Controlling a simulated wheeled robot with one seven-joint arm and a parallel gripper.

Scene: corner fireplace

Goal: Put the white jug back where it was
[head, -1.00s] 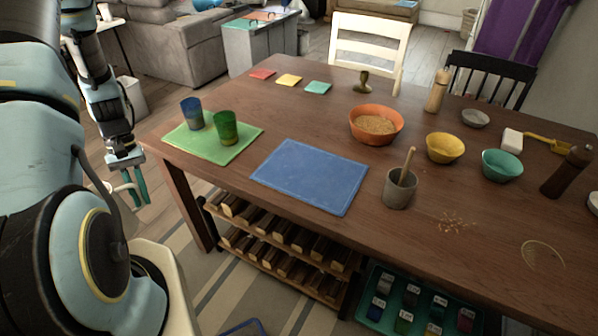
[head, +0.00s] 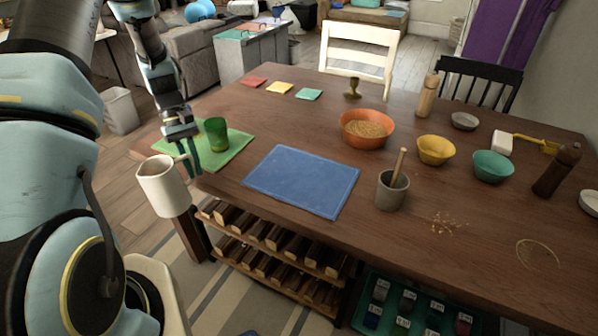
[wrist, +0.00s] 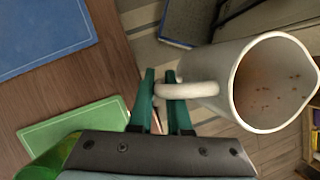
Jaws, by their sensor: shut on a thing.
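The white jug (head: 163,190) is in the air in front of the table's left end, at the left of the head view. It looks roughly upright there. In the wrist view the jug (wrist: 243,80) shows its open mouth, with small brown specks inside. My gripper (head: 194,168) is at the jug's handle side. In the wrist view its teal fingers (wrist: 163,85) are shut on the handle. The jug is clear of the tabletop. The spot it came from cannot be told from these frames.
The wooden table (head: 300,130) bears a green mat (head: 232,150) with a green cup (head: 216,134), close to my gripper. A blue mat (head: 300,181), a grey mortar (head: 391,192) and an orange bowl (head: 366,130) stand farther right. A wine rack (head: 270,250) is below.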

